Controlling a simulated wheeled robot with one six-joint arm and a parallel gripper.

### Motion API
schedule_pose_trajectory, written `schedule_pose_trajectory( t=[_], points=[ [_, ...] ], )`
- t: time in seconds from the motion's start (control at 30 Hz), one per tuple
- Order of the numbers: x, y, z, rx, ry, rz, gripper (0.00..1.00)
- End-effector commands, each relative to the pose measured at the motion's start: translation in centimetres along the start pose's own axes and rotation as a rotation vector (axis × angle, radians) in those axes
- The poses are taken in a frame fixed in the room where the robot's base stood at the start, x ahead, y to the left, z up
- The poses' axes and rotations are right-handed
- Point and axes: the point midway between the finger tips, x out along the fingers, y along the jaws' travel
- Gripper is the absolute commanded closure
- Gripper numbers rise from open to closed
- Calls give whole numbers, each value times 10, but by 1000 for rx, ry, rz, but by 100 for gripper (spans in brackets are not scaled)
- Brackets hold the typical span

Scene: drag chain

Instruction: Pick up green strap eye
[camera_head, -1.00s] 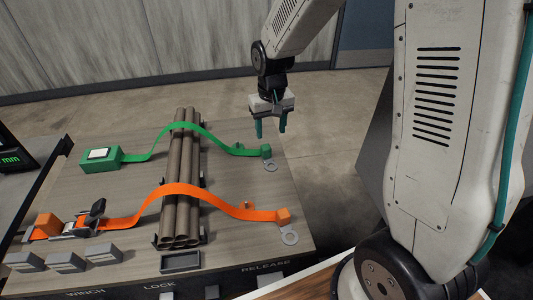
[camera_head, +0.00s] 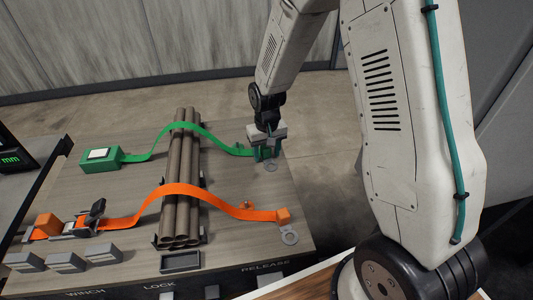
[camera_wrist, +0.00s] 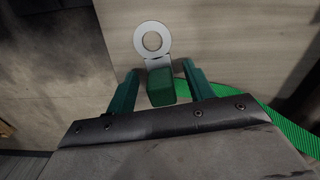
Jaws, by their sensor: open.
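The green strap eye (camera_wrist: 160,87) is a green block with a grey metal ring (camera_wrist: 153,40) at its end. In the wrist view it lies between the two green fingers of my gripper (camera_wrist: 159,85), which are apart on either side of it. In the head view my gripper (camera_head: 265,154) is down over the block at the right end of the green strap (camera_head: 203,130), and the ring shows just below it at the board's edge. The fingers mostly hide the block there. I cannot tell whether either finger touches it.
An orange strap (camera_head: 184,192) with its own block and ring (camera_head: 289,237) lies nearer. Both straps arch over a bundle of brown pipes (camera_head: 181,170). A green box (camera_head: 100,161) stands at the left. Bare floor is beyond the board's right edge.

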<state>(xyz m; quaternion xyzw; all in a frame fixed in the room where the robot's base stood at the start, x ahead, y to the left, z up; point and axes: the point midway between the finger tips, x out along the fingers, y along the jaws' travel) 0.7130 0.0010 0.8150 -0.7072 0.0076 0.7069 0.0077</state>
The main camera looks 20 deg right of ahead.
Motion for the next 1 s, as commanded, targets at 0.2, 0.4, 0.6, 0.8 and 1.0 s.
schedule_pose_trajectory(
  t=[0.2,0.4,0.6,0.8,1.0],
  points=[
    [0,0,0,0,0,0,81],
    [-1,0,0,0,0,0,96],
    [-2,0,0,0,1,0,96],
    [-17,0,-1,0,2,0,96],
    [-38,-8,10,-3,-1,0,96]
  ],
)
